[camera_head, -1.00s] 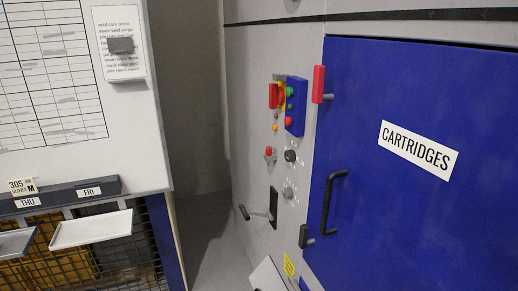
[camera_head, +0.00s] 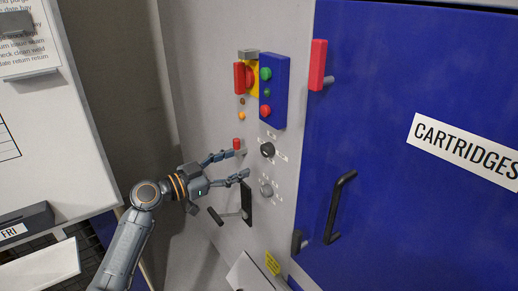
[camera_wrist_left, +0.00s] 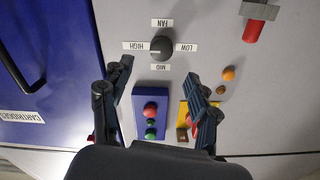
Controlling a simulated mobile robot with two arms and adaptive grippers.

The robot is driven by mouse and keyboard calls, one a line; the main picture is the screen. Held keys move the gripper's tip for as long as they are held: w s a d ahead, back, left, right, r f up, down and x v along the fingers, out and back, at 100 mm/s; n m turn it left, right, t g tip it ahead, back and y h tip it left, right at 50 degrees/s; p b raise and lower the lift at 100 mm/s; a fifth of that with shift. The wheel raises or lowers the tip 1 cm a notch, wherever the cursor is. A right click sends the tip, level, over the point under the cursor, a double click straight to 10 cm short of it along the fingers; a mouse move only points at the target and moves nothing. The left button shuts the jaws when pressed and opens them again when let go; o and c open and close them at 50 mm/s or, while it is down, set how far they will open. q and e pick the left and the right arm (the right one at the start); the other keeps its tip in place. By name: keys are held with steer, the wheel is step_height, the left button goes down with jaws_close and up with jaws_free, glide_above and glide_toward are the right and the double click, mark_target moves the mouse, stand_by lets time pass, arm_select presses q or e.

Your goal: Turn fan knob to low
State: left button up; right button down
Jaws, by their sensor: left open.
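The fan knob is a dark round knob (camera_head: 267,149) on the grey machine panel, below the blue button box. In the left wrist view the knob (camera_wrist_left: 162,47) sits among the labels FAN, HIGH, MID and LOW, with HIGH at picture left and LOW at picture right. A pale mark on it seems to face HIGH, but it is small. My left gripper (camera_head: 243,163) is open and empty, left of the knob and apart from it. In the left wrist view its fingers (camera_wrist_left: 158,82) are spread, with the knob beyond the tips. My right gripper is not in view.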

mark_target(263, 153)
arm_select(q)
steer(key=p+x, duration=0.2)
steer(key=x, duration=0.6)
steer(key=shift+w+a, duration=0.1)
steer(key=shift+w, duration=0.1)
steer(key=shift+w+d, duration=0.3)
steer(key=shift+d, duration=0.15)
steer(key=shift+f, duration=0.15)
steer(key=shift+c, duration=0.7)
steer(key=c, duration=1)
steer(key=shift+c, duration=0.2)
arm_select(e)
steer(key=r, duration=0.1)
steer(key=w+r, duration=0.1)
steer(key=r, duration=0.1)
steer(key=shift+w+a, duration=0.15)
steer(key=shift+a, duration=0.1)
